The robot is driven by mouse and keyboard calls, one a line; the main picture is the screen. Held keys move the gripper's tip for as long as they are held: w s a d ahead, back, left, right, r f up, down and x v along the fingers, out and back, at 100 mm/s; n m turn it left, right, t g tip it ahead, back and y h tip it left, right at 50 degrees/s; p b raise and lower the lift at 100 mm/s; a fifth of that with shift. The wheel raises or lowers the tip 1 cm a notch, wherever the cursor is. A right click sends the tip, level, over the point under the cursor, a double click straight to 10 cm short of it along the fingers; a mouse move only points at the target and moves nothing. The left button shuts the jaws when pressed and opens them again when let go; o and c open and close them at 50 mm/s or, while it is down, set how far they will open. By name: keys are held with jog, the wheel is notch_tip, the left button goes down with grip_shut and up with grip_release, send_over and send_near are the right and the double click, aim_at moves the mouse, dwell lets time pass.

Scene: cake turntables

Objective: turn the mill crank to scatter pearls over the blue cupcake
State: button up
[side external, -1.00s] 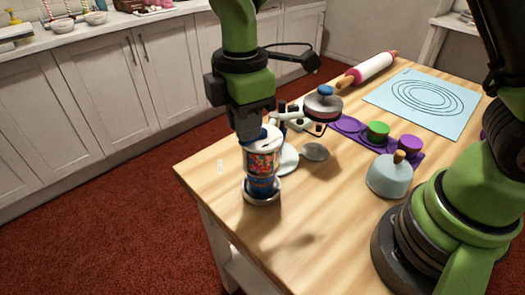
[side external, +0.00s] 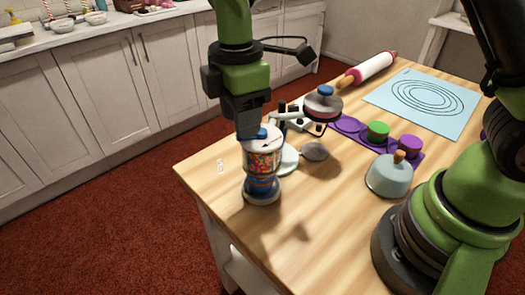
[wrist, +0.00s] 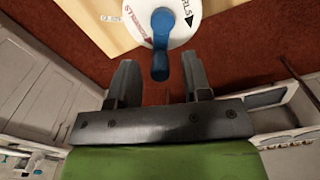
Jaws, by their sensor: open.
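The mill (side external: 263,162) stands upright near the table's left edge, with a white lid, a clear drum of coloured bits and a blue lower part. In the wrist view the white lid (wrist: 190,14) shows lettering and a black arrow. The blue crank (wrist: 160,60) points toward my gripper (wrist: 160,82), its end lying near and between the fingertip lines. My gripper is open, with a gap on both sides of the crank. In the side view it hangs just above the lid (side external: 252,133). I cannot separate a blue cupcake from the blue parts at the mill's foot.
A purple tray (side external: 347,124) holds a green cupcake (side external: 378,131) and a purple one (side external: 410,143). A turntable-like stand (side external: 322,104) with a blue knob is behind the mill. A pale dome (side external: 389,176), rolling pin (side external: 372,68) and blue mat (side external: 418,98) lie right. The front table is clear.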

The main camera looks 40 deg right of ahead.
notch_tip(320, 180, up, 6)
jog(key=shift+r, duration=0.2)
dwell(0.3)
